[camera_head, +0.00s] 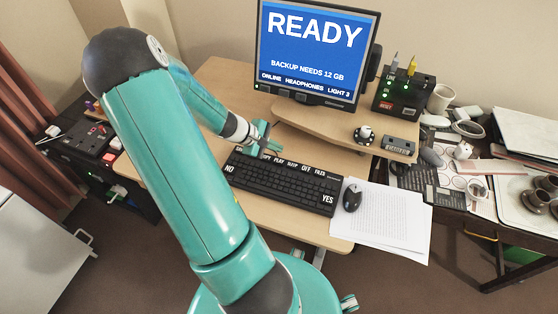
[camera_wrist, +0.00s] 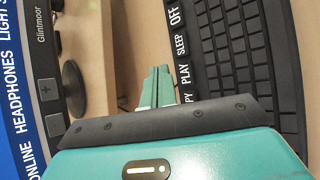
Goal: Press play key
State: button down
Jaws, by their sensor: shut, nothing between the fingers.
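The black keyboard (camera_head: 285,187) lies on the wooden desk, with a row of white-lettered keys along its far edge. The PLAY key (camera_wrist: 185,77) shows in the wrist view between a partly hidden key ending in "PY" and the SLEEP key (camera_wrist: 180,43). In the head view the PLAY key (camera_head: 279,161) is small, just right of my gripper (camera_head: 256,148). My gripper is shut and empty; in the wrist view its fingertips (camera_wrist: 156,71) are beside the PLAY key on its monitor side. I cannot tell their height or whether they touch anything.
The monitor (camera_head: 314,48) reading READY stands behind the keyboard. A mouse (camera_head: 352,197) and papers (camera_head: 385,222) lie to its right. A raised shelf (camera_head: 330,133) holds small objects. A cluttered side table (camera_head: 470,215) stands at the right.

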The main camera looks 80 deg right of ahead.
aim_at(275, 161)
jog(key=shift+f, duration=1.7)
jog(key=shift+f, duration=0.1)
dwell(0.6)
jog(key=shift+f, duration=0.3)
jog(key=shift+f, duration=0.5)
dwell(0.6)
jog(key=shift+r, duration=0.9)
jog(key=shift+r, duration=2.5)
